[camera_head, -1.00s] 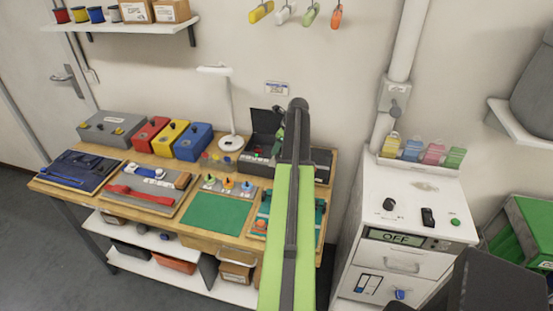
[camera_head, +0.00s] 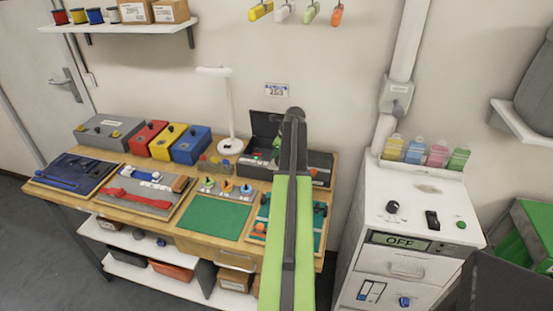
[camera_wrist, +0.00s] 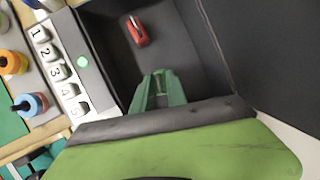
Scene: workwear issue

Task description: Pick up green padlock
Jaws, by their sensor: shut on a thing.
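My gripper (camera_wrist: 158,88) has green fingers and is inside an open dark box. The fingers are shut on a small green thing, the green padlock (camera_wrist: 159,82), which is mostly hidden between them. A red padlock (camera_wrist: 138,31) lies apart, deeper in the box. In the head view the dark box (camera_head: 318,163) stands at the back right of the workbench with its lid raised, and my arm covers part of it. A bit of green at my gripper (camera_head: 277,143) shows just left of the arm's tip.
The box has numbered buttons (camera_wrist: 53,65) and a green light (camera_wrist: 82,61) along one side. Its raised lid (camera_head: 264,123) stands near the wall. A white lamp (camera_head: 230,120) is to its left. A green mat (camera_head: 214,217) lies clear in front. A white cabinet (camera_head: 412,210) stands to the right.

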